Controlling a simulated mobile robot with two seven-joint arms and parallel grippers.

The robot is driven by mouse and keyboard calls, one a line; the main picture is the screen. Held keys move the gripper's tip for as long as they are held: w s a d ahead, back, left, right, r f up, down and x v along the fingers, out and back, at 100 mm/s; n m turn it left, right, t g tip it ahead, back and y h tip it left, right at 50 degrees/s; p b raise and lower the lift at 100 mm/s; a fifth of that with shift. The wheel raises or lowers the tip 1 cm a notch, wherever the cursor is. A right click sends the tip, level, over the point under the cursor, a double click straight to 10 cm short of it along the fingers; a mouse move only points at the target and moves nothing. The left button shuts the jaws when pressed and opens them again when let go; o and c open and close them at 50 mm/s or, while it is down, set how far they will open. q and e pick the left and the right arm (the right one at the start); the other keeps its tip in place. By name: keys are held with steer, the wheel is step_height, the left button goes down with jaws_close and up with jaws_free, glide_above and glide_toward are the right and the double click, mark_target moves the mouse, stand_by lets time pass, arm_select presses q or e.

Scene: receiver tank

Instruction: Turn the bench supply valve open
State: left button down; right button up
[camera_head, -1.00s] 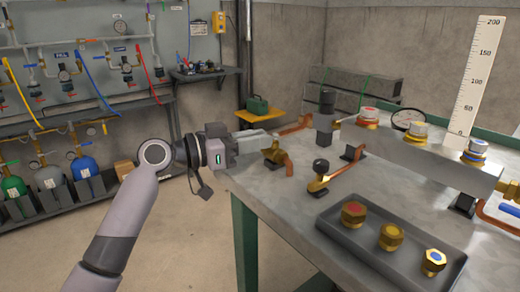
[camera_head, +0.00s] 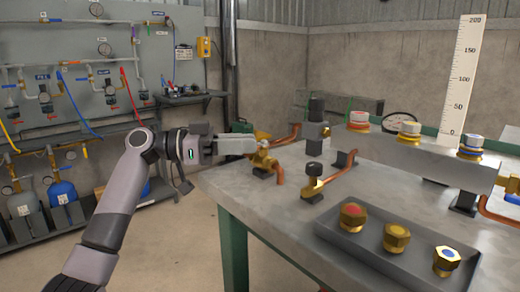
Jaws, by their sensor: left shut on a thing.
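My left gripper (camera_head: 250,146) reaches in from the left over the near left corner of the bench. It is shut at the top of a brass valve (camera_head: 264,162) with a copper pipe. Its jaws hide the part they hold, and the valve's handle cannot be made out. I cannot read a label on either. My right gripper is out of view.
A grey tray (camera_head: 345,240) with brass caps marked red, yellow and blue lies at the front of the bench (camera_head: 250,205). A grey block (camera_head: 415,158) with capped ports, a gauge (camera_head: 400,121) and a tall scale (camera_head: 462,75) stand behind. Gas cylinders stand far left.

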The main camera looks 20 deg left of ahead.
arm_select(q)
steer(key=shift+g, duration=0.3)
steer(key=c, duration=1.1)
jaws_free()
steer(key=shift+o, duration=0.2)
steer(key=shift+a, duration=0.15)
steer(key=shift+v, duration=3.5)
steer(key=shift+f, duration=0.15)
steer(key=shift+c, duration=0.3)
